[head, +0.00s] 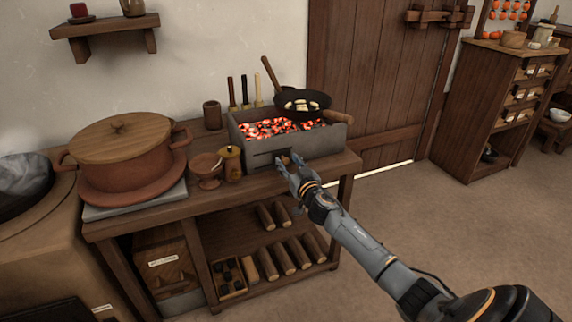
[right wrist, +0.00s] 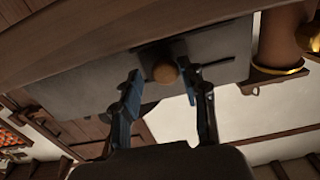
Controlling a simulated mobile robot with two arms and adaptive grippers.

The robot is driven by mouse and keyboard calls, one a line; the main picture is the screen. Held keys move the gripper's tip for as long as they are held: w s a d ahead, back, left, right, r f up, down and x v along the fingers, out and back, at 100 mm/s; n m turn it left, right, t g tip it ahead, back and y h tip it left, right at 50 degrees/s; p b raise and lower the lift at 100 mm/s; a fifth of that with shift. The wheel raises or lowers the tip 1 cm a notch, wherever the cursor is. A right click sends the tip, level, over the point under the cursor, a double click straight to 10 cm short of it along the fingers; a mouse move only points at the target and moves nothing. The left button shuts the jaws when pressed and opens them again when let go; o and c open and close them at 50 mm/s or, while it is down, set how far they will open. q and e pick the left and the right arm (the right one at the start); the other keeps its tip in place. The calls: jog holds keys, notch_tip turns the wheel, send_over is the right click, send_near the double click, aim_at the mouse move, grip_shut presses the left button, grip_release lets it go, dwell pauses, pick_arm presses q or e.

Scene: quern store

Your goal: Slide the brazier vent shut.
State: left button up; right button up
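The grey brazier (head: 322,142), full of glowing coals (head: 268,129), stands on the wooden table. A dark vent slot (head: 263,157) shows low on its front face. A small round wooden knob (head: 286,160) sits at the right of this slot, partly covered by my gripper. My right gripper (head: 292,165) is at the brazier's front. In the right wrist view its two fingers (right wrist: 163,80) stand open on either side of the knob (right wrist: 165,73); a gap shows on the left, and the right finger is close to it. I cannot tell whether it touches. My left gripper is out of view.
A black pan (head: 304,100) rests over the coals. A clay goblet (head: 207,170) and a small jar (head: 230,163) stand left of the brazier, near the gripper. A large lidded pot (head: 122,165) is farther left. Floor right of the table (head: 345,168) is clear.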

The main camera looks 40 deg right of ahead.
jog(key=shift+s+a, duration=0.1)
jog(key=shift+s, duration=0.05)
jog(key=v, duration=1.1)
jog(key=shift+s, duration=0.4)
jog(key=shift+f, duration=0.1)
